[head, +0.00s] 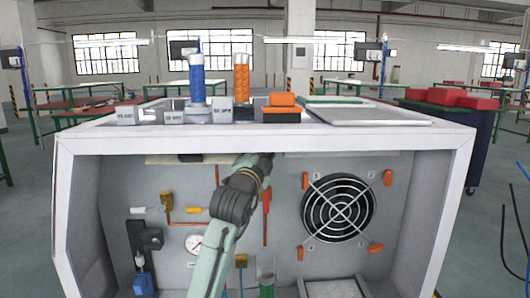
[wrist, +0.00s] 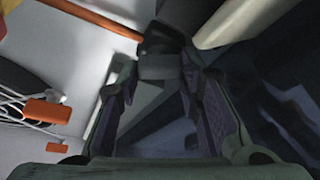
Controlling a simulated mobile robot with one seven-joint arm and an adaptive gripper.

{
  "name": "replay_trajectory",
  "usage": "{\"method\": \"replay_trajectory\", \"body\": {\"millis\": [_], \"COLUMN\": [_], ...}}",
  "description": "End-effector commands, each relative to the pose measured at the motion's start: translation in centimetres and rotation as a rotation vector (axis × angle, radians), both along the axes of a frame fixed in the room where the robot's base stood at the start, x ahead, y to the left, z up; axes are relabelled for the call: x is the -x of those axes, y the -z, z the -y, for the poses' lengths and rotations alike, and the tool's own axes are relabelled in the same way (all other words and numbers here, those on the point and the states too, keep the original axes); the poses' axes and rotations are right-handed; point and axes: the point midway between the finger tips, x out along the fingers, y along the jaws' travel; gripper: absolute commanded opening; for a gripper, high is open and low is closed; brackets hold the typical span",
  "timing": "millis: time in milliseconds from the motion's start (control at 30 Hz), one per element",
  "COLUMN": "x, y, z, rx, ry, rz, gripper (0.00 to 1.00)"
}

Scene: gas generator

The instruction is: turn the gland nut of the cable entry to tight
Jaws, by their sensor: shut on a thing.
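My gripper (wrist: 160,78) reaches up under the top edge of the generator housing in the head view, where its end (head: 266,160) is small and dark. In the wrist view its two fingers come together on a dark, stubby fitting, which looks like the gland nut (wrist: 160,66) of the cable entry. The fitting sits between the fingertips. Its marking and how far it is turned cannot be read. In the head view the nut is hidden behind my gripper and arm.
The round fan grille (head: 338,208) with orange clips is right of my arm. A red-handled part (head: 266,197) is close beside my wrist. The housing's white top rim (head: 260,141) lies just above my gripper. A gauge (head: 194,243) and a black latch box (head: 146,238) are on the left.

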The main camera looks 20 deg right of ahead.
Motion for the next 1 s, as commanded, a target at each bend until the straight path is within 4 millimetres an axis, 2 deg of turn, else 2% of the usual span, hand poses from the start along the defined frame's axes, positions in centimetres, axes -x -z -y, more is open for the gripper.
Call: {"method": "replay_trajectory", "body": {"millis": [467, 500, 767, 1000], "x": [0.01, 0.01, 0.01, 0.01], "y": [0.01, 0.0, -0.02, -0.02], "z": [0.04, 0.04, 0.03, 0.01], "rx": [-0.015, -0.015, -0.013, -0.013], "ry": [0.0, 0.0, 0.0, 0.0], "rz": [0.004, 0.004, 0.004, 0.004], "gripper": [0.05, 0.35, 0.52, 0.53]}}
